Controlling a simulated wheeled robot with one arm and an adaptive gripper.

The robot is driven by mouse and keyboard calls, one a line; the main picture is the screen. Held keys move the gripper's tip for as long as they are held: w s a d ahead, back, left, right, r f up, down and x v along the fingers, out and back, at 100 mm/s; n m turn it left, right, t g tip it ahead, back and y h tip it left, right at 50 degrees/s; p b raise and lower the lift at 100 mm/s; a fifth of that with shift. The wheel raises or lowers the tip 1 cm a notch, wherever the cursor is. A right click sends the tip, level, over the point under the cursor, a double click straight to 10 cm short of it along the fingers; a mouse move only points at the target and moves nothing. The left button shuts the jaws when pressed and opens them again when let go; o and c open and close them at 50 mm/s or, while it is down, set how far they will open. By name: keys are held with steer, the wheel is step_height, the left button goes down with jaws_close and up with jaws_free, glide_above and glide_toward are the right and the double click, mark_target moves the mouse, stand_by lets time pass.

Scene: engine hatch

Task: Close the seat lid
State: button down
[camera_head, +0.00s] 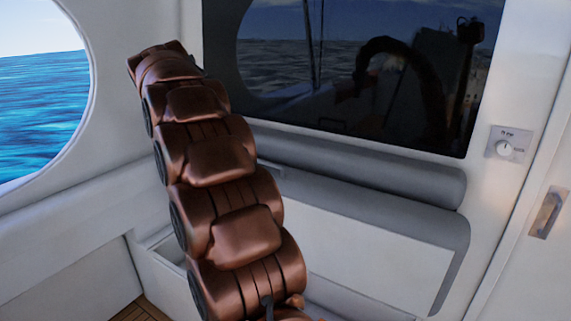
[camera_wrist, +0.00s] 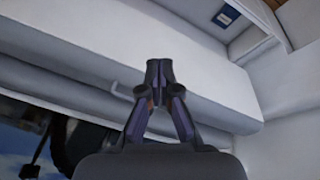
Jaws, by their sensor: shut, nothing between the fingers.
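The seat lid (camera_head: 375,248) stands raised against the grey backrest, its pale face turned toward the room. The open seat box (camera_head: 165,248) shows below and left of it, partly behind my arm. My gripper (camera_wrist: 160,66) is shut and empty in the wrist view, where the scene looks upside down. Its fingertips are in front of the pale grey lid (camera_wrist: 215,92), near its edge; I cannot tell whether they touch. A thin handle (camera_wrist: 122,91) lies just left of the fingers. I cannot make out the gripper in the head view, where my arm covers much of the bench.
A dark window (camera_head: 350,80) is above the backrest (camera_head: 380,170). A round window (camera_head: 40,90) is at the left. A wall switch (camera_head: 503,147) and a door latch (camera_head: 547,212) are at the right. Wooden floor (camera_head: 145,310) shows at lower left. A blue label (camera_wrist: 226,15) shows in the wrist view.

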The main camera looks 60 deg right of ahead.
steer(key=w+d+r+m+h, duration=0.15)
steer(key=d+m, duration=0.45)
steer(key=d, duration=0.9)
steer(key=m+g+b, duration=0.2)
steer(key=m+b, duration=0.1)
steer(key=m, duration=0.2)
glide_above(292, 174)
steer(key=shift+h, duration=0.45)
steer(key=f, duration=0.6)
steer(key=shift+s+a+f, duration=0.2)
steer(key=shift+s+f, duration=0.05)
steer(key=shift+f, duration=0.05)
steer(key=shift+p+x, duration=0.3)
steer(key=shift+x, duration=0.8)
steer(key=shift+w+a+r, duration=0.15)
steer(key=shift+w+a, duration=0.1)
steer(key=shift+a, duration=0.15)
steer(key=shift+w+a+f, duration=0.2)
steer(key=shift+w+a, duration=0.1)
steer(key=shift+a, duration=0.35)
steer(key=shift+w+a+f, duration=0.15)
steer(key=shift+w+a, duration=0.15)
steer(key=shift+a, duration=0.3)
steer(key=shift+a+f, duration=0.1)
